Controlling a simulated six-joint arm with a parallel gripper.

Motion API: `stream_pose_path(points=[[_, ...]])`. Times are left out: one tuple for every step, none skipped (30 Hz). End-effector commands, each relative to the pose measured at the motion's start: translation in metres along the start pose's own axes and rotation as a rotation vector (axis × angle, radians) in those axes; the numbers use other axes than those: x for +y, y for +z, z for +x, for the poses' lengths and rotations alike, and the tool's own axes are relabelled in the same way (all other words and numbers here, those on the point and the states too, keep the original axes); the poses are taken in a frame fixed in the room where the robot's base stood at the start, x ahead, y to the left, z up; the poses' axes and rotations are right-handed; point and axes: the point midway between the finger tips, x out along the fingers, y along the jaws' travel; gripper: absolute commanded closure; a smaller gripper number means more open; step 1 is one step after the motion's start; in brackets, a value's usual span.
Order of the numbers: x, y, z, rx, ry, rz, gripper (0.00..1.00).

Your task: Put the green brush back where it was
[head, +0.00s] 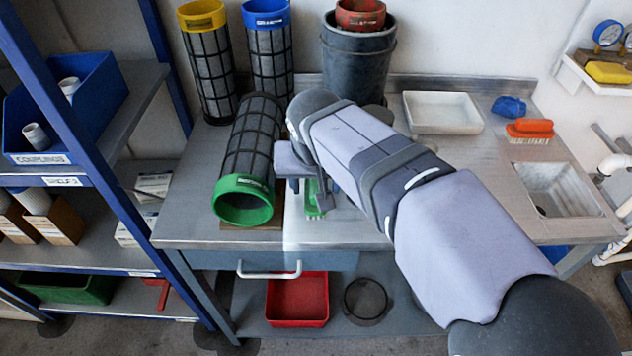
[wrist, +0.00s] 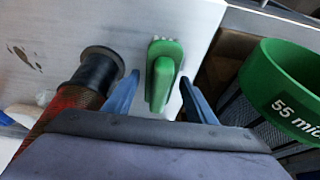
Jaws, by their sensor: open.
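The green brush (head: 312,198) is on the worktop, just right of the green-rimmed filter, with pale bristles at its lower end. My gripper (head: 311,186) is over it and partly hides it in the head view. In the wrist view the green brush (wrist: 163,72) lies between the two blue fingers of my gripper (wrist: 159,78). The fingers are apart, with a gap visible on each side of the handle. I cannot tell how far the fingertips are above the worktop.
The green-rimmed filter (head: 243,203) lies close on the left; its rim (wrist: 284,85) shows at right in the wrist view. A dark-capped reddish cylinder (wrist: 80,95) is on the other side. A white tray (head: 442,113) and orange brush (head: 530,128) stand further right.

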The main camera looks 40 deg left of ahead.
Motion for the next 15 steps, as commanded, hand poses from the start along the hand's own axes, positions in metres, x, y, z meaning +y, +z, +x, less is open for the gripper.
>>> stream_pose_path(points=[[0.0, -0.001, -0.001, 0.0, 0.0, 0.0, 0.49], [0.0, -0.001, -0.002, 0.001, 0.0, 0.0, 0.49], [0.0, -0.002, -0.004, 0.001, 0.0, 0.0, 0.49], [0.0, -0.002, -0.005, 0.001, -0.001, 0.0, 0.49], [0.0, -0.002, -0.008, 0.002, -0.001, 0.0, 0.49], [0.0, -0.002, -0.011, 0.002, -0.001, 0.0, 0.49], [0.0, -0.002, -0.015, 0.002, -0.001, 0.0, 0.49], [0.0, -0.002, -0.018, 0.002, -0.001, 0.0, 0.49], [-0.001, -0.003, -0.024, 0.004, -0.002, 0.0, 0.49], [0.0, -0.003, -0.029, 0.004, -0.002, 0.0, 0.49], [0.0, -0.003, -0.034, 0.003, -0.002, 0.0, 0.49], [-0.001, -0.003, -0.041, 0.004, -0.002, 0.0, 0.49], [-0.001, -0.003, -0.047, 0.004, -0.002, 0.0, 0.49], [-0.001, -0.003, -0.052, 0.004, -0.002, 0.0, 0.49], [-0.001, -0.003, -0.06, 0.004, -0.002, -0.001, 0.49]])
